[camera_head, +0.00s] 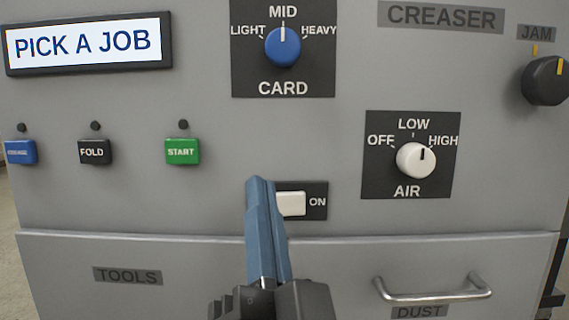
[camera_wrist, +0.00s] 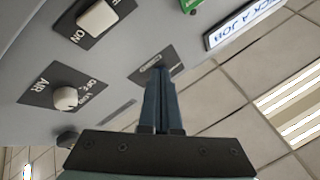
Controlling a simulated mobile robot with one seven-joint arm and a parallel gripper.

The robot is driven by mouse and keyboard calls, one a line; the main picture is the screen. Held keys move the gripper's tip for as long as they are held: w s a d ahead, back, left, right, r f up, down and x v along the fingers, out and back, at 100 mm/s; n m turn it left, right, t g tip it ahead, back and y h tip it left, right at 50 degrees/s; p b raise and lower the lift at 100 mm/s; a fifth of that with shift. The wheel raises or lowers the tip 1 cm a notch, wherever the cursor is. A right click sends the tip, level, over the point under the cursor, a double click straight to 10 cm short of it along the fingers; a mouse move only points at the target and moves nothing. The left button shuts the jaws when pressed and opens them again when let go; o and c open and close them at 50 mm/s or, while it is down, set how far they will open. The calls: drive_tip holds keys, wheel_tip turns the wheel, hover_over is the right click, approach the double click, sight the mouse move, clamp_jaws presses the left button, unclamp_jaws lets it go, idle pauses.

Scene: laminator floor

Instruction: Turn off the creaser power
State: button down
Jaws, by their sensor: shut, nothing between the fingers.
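The creaser (camera_head: 215,215) is a grey machine front with its name at the upper right. A white rocker switch (camera_head: 291,203) on a dark plate has "ON" at its right; the plate's left part is hidden behind my gripper. The switch also shows at the top of the wrist view (camera_wrist: 97,18). My gripper (camera_head: 258,181) has slim blue fingers, shut and empty, with the tips just left of the switch in the head view. In the wrist view the fingertips (camera_wrist: 160,78) overlap the card plate. Contact with the panel cannot be told.
A blue card knob (camera_head: 282,46) points to MID. A white air knob (camera_head: 416,160) points up and slightly right. The START button (camera_head: 182,151), FOLD button (camera_head: 95,152), blue button (camera_head: 20,152), screen (camera_head: 86,43), dark jam knob (camera_head: 546,80) and drawer handle (camera_head: 434,290) surround the switch.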

sight(280, 205)
drive_tip(key=s+d+f+m+g+p, duration=0.2)
drive_tip(key=s+m+g+p, duration=0.1)
drive_tip(key=m+p, duration=1.1)
drive_tip(key=s+d+f+m+g+h+p, duration=0.1)
drive_tip(key=s+d+f+m+g+p, duration=0.1)
drive_tip(key=m+p, duration=1.3)
drive_tip(key=shift+s+f+g+p, duration=0.15)
drive_tip(key=shift+s+g+p, duration=0.35)
drive_tip(key=shift+g+p, duration=0.25)
drive_tip(key=w+p, duration=0.1)
drive_tip(key=w, duration=0.3)
drive_tip(key=w+a+p, duration=0.1)
drive_tip(key=w, duration=0.4)
drive_tip(key=w+a, duration=0.1)
drive_tip(key=w, duration=0.4)
drive_tip(key=shift+a+p, duration=0.15)
drive_tip(key=shift+p, duration=0.25)
